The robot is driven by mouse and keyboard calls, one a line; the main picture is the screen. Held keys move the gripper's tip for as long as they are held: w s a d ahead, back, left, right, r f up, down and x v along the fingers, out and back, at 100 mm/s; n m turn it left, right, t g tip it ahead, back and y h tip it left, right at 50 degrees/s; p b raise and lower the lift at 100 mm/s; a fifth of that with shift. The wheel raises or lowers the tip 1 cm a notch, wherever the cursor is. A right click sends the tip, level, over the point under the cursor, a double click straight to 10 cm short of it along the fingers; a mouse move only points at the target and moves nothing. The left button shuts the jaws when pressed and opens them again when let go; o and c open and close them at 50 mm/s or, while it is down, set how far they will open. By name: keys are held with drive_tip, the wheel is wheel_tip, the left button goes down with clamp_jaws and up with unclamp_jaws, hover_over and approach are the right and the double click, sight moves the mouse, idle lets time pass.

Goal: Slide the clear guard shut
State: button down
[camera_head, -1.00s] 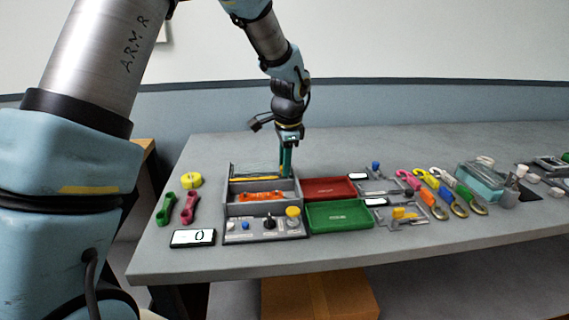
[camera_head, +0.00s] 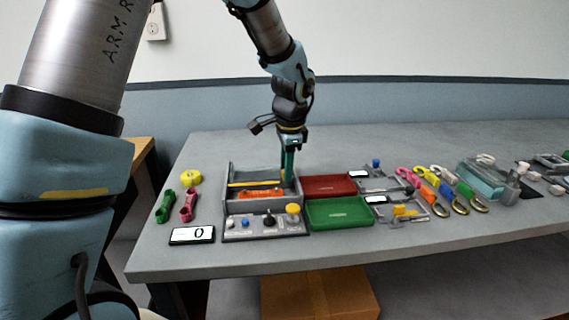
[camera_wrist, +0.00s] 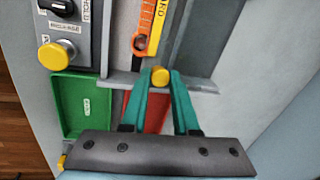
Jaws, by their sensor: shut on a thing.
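The clear guard shows mainly by its yellow edge strip (camera_head: 243,184) over the grey fixture (camera_head: 228,195); its see-through panel is hard to make out. An orange strap (camera_head: 262,193) lies in the fixture just in front of that strip. My gripper (camera_head: 288,177) reaches down at the right side of the fixture. In the wrist view its teal fingers are shut on a round yellow knob (camera_wrist: 160,75). The orange strap (camera_wrist: 139,43) lies beyond the knob, beside the yellow strip (camera_wrist: 156,25). How the knob joins the guard is hidden.
A control panel (camera_head: 253,229) with knobs fronts the fixture. Red (camera_head: 327,186) and green (camera_head: 340,213) trays stand to its right. Green and pink straps, yellow tape (camera_head: 191,177) and a display (camera_head: 192,235) reading 0 lie left. Coloured clips and other fixtures lie farther right.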

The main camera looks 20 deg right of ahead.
drive_tip(key=s, duration=0.2)
drive_tip(key=s+a, duration=0.1)
drive_tip(key=s, duration=0.2)
drive_tip(key=shift+s+a+b, duration=0.4)
drive_tip(key=c, duration=0.7)
unclamp_jaws()
drive_tip(key=shift+o, duration=0.2)
drive_tip(key=v, duration=1)
drive_tip(key=shift+r+b, duration=0.4)
drive_tip(key=shift+b, duration=0.05)
drive_tip(key=shift+s, duration=0.1)
